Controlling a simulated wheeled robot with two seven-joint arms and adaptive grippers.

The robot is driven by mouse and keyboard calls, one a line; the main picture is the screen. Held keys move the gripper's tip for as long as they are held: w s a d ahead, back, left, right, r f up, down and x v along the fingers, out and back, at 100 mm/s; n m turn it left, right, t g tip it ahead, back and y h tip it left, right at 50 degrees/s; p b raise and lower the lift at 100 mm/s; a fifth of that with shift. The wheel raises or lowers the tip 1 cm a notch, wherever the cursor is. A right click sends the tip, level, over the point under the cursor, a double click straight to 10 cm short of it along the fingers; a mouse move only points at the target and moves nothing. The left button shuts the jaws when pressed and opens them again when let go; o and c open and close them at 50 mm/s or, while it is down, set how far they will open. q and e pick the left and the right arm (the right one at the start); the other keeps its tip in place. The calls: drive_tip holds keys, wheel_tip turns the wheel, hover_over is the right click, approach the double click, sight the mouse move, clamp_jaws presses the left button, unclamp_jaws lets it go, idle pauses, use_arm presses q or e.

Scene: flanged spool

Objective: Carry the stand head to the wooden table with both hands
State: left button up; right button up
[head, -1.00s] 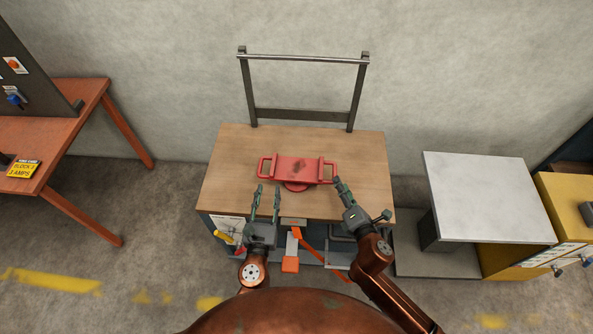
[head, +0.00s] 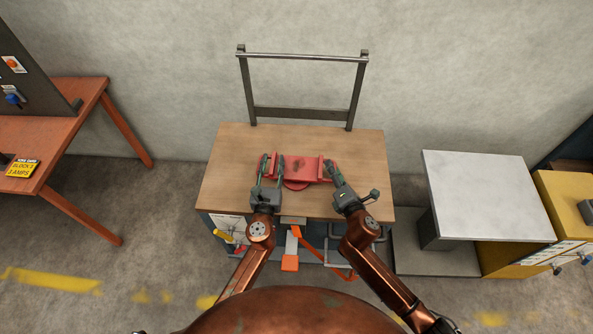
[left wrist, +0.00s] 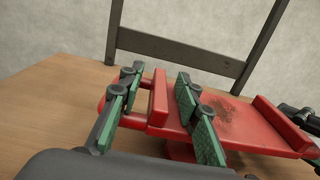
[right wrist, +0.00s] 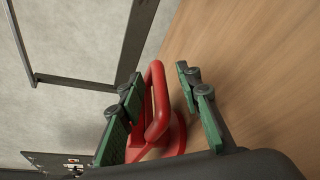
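The red stand head (head: 302,168) lies on the wood-topped workbench (head: 225,180), with a flange and a loop handle at each end. My left gripper (head: 272,160) is at its left end. In the left wrist view the gripper (left wrist: 159,78) is open, its fingers straddling the left flange (left wrist: 158,98) and part of the handle. My right gripper (head: 330,168) is at the right end. In the right wrist view that gripper (right wrist: 158,78) is open, with the red handle bar (right wrist: 157,95) between its fingers, a gap showing on the inner side.
A dark metal frame (head: 303,115) rises behind the bench near the wall. A reddish wooden table (head: 80,100) with a dark panel stands at the left. A pale-topped stand (head: 485,195) and a yellow cabinet (head: 570,205) are at the right. Floor between bench and left table is clear.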

use_arm(q)
drive_tip(key=shift+c, duration=0.2)
use_arm(e)
drive_tip(key=shift+c, duration=0.3)
use_arm(q)
clamp_jaws()
use_arm(e)
clamp_jaws()
